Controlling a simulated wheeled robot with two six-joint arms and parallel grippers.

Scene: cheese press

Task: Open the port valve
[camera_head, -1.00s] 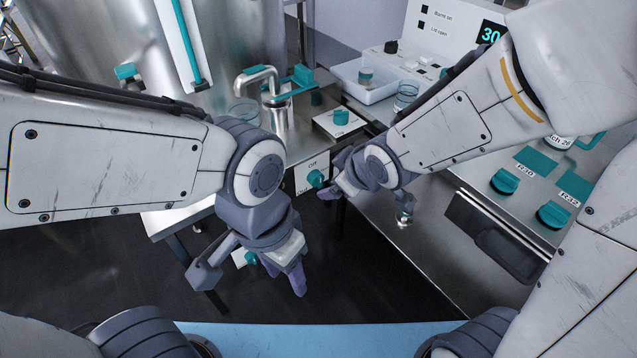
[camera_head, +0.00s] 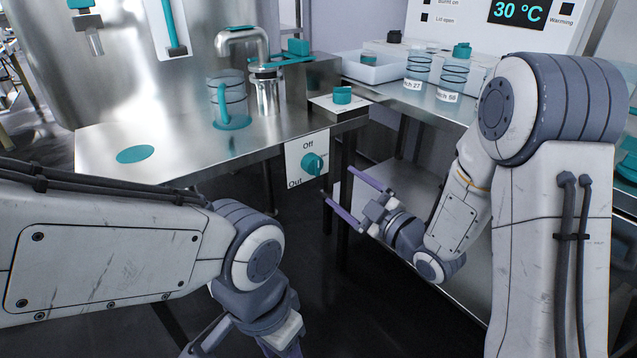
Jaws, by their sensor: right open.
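A teal knob (camera_head: 313,164) sits on a white panel (camera_head: 294,161) marked "Off" above and "Out" at lower left, on the front of the steel bench. My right gripper (camera_head: 339,182) is open and empty. Its two purple fingers point left toward the knob, a little to its right and below it, apart from it as far as I can see. My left gripper (camera_head: 250,335) hangs low at the bottom edge, partly cut off and far below the knob; whether its fingers are open is hidden.
A steel spout (camera_head: 243,38) with a teal lever stands over the bench (camera_head: 185,150), beside a clear jug (camera_head: 228,100). A small teal knob (camera_head: 342,95) tops the bench corner. Labelled jars (camera_head: 451,80) and a white tray (camera_head: 368,76) stand on the right counter.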

